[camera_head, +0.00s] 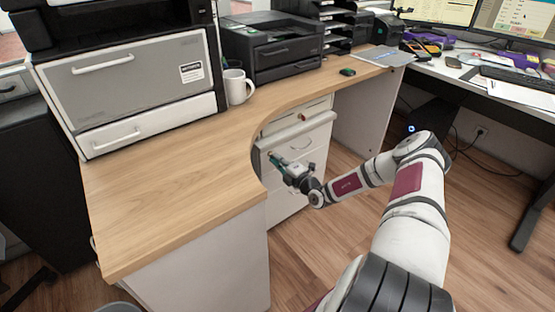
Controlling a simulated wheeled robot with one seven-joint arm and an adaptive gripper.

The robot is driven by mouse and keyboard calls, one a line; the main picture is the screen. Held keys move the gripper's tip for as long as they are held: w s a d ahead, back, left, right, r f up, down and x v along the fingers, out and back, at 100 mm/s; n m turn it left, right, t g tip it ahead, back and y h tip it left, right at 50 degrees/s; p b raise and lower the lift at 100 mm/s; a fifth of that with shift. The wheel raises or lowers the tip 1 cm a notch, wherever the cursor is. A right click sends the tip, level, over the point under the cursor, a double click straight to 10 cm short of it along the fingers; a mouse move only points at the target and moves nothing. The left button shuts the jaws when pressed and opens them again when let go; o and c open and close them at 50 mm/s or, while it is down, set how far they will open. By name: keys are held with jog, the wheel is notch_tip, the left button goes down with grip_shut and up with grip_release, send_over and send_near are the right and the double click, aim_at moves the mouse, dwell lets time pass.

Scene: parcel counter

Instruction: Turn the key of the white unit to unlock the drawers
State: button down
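My gripper (275,158) is in front of the unit's left part, beside the counter's inner edge and below and left of that spot. Its fingers point up and left. They are too small to show whether they are open or shut, and I see nothing clearly held.
The wooden counter (180,172) overhangs the unit and curves close to my gripper. On it are a large printer (140,85), a white mug (237,88) and a black printer (275,48). A white desk (455,75) stands at right. The wooden floor (320,240) before the unit is clear.

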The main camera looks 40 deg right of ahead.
jog(key=shift+m, duration=0.4)
jog(key=c, duration=1.8)
grip_release()
jog(key=shift+c, duration=0.2)
jog(key=s, duration=1.2)
jog(key=shift+d, duration=0.2)
